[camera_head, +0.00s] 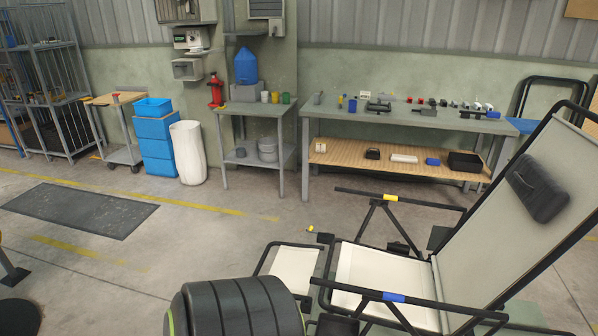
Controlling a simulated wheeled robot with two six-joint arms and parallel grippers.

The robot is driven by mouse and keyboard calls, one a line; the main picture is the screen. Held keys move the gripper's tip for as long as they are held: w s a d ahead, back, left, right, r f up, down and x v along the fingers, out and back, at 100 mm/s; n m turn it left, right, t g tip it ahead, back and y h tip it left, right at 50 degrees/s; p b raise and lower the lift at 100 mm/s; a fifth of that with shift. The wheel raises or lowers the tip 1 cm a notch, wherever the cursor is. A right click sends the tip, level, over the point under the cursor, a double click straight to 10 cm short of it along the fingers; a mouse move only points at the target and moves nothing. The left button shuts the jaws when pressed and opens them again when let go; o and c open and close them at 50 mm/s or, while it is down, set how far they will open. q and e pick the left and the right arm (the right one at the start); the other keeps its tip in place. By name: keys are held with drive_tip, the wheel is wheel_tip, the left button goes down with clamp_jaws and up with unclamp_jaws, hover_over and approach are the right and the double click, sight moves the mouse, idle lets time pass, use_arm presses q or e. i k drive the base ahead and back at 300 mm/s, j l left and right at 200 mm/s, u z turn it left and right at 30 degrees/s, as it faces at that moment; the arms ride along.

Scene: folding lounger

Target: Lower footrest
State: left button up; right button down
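The folding lounger stands at the right with its front toward the left. Its footrest (291,268), a cream panel in a dark frame, extends left from the front of the cream seat (375,270). It appears raised, but I cannot tell its exact angle. The backrest (505,215) leans back to the right and carries a dark headrest pillow (540,188). The far armrest has a yellow band (390,198), the near armrest a blue band (394,298). A small dark piece with a yellow tip (310,229) shows beside the seat's far front corner. Neither gripper is in view.
A grey workbench (420,117) with tools stands behind the lounger. Left of it are a small side table (245,108), a white bin (188,153), blue crates (155,137) and a trolley (115,101). The floor left of the footrest is clear around a dark mat (80,210).

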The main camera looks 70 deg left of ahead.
sight(294, 264)
drive_tip(key=u, duration=2.3)
